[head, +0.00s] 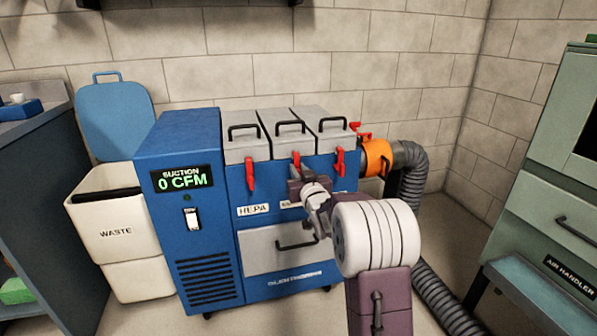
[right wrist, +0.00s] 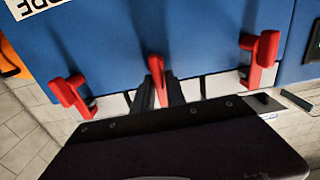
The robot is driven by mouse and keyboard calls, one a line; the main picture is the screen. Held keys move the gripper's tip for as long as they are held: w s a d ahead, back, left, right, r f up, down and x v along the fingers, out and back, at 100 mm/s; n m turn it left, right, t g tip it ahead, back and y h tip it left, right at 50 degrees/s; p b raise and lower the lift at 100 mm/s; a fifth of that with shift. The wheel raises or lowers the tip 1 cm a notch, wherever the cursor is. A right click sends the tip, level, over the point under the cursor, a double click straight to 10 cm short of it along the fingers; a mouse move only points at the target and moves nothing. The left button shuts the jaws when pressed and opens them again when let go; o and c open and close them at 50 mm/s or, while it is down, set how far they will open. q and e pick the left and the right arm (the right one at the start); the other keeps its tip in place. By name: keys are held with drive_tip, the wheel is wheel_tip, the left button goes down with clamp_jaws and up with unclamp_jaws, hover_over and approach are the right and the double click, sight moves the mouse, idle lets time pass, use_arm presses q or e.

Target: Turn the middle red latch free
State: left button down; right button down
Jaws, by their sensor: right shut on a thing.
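The middle red latch (head: 296,160) is on the front of the blue HEPA unit (head: 183,135), below the middle grey lid (head: 290,135). My right gripper (head: 297,177) is at this latch and partly covers it in the head view. In the right wrist view, which is upside down, the latch (right wrist: 156,68) sits between the two dark fingers of my right gripper (right wrist: 160,95), which is shut on it. The left red latch (head: 250,173) and right red latch (head: 340,162) hang beside it, untouched. My left gripper is not in view.
An orange collar (head: 376,158) and grey hose (head: 412,185) are at the unit's right side. A grey drawer (head: 270,252) is below the latches. A waste bin (head: 118,225) stands left, a green air handler (head: 560,200) right.

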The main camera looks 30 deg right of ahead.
drive_tip(key=n+b, duration=0.2)
drive_tip(key=n, duration=0.2)
drive_tip(key=a+f+n+b, duration=0.1)
drive_tip(key=n+b, duration=0.2)
drive_tip(key=n, duration=0.2)
drive_tip(key=a+f+n+b, duration=0.1)
drive_tip(key=n+b, duration=0.1)
drive_tip(key=n, duration=0.2)
drive_tip(key=shift+w+a+n, duration=0.1)
drive_tip(key=shift+w+n, duration=0.15)
drive_tip(key=shift+n, duration=0.05)
drive_tip(key=shift+a+f+n+b, duration=0.1)
drive_tip(key=shift+f+n+b, duration=0.1)
drive_tip(key=shift+n+b, duration=0.7)
drive_tip(key=shift+f+n+b, duration=0.15)
drive_tip(key=shift+n+b, duration=0.4)
drive_tip(key=shift+n, duration=0.85)
drive_tip(key=c, duration=1.5)
unclamp_jaws()
drive_tip(key=shift+r, duration=0.1)
